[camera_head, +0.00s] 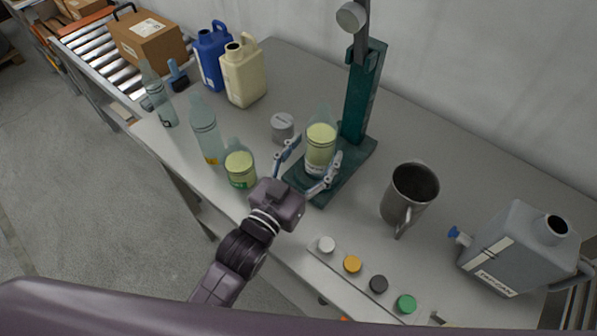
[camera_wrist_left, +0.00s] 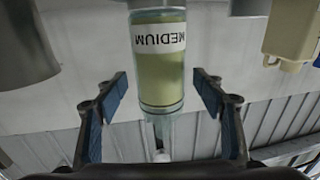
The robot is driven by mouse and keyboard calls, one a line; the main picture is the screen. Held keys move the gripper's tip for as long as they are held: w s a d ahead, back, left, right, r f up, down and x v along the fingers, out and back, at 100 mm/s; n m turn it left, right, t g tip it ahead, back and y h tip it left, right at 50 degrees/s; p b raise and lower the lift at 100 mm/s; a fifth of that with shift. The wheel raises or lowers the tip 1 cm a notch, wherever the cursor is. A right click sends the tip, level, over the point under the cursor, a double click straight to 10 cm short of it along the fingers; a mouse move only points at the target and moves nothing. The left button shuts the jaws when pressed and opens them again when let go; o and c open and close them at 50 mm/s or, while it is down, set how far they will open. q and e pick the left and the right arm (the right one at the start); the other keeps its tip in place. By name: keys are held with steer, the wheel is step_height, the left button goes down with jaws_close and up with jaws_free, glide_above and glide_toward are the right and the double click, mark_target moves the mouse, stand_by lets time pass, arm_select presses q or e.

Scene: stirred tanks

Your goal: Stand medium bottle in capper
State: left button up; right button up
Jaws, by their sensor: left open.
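The medium bottle (camera_head: 320,147), clear with yellow-green liquid, stands upright on the base of the dark green capper (camera_head: 365,95), in front of its post. Its head hangs high above the bottle. In the left wrist view the bottle (camera_wrist_left: 160,75) shows upside down with its MEDIUM label readable. My left gripper (camera_head: 318,150) is open, with one finger on each side of the bottle. In the left wrist view (camera_wrist_left: 161,88) gaps show between the blue finger pads and the bottle. My right gripper is not in view.
A shorter bottle (camera_head: 240,168) and a tall bottle (camera_head: 206,132) stand left of my gripper. A grey cylinder (camera_head: 283,126) is behind it. A metal jug (camera_head: 408,192), a row of caps (camera_head: 378,284) and a grey canister (camera_head: 510,248) are to the right.

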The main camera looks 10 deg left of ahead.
arm_select(q)
steer(key=b+v, duration=0.1)
steer(key=v, duration=0.8)
steer(key=shift+b, duration=0.3)
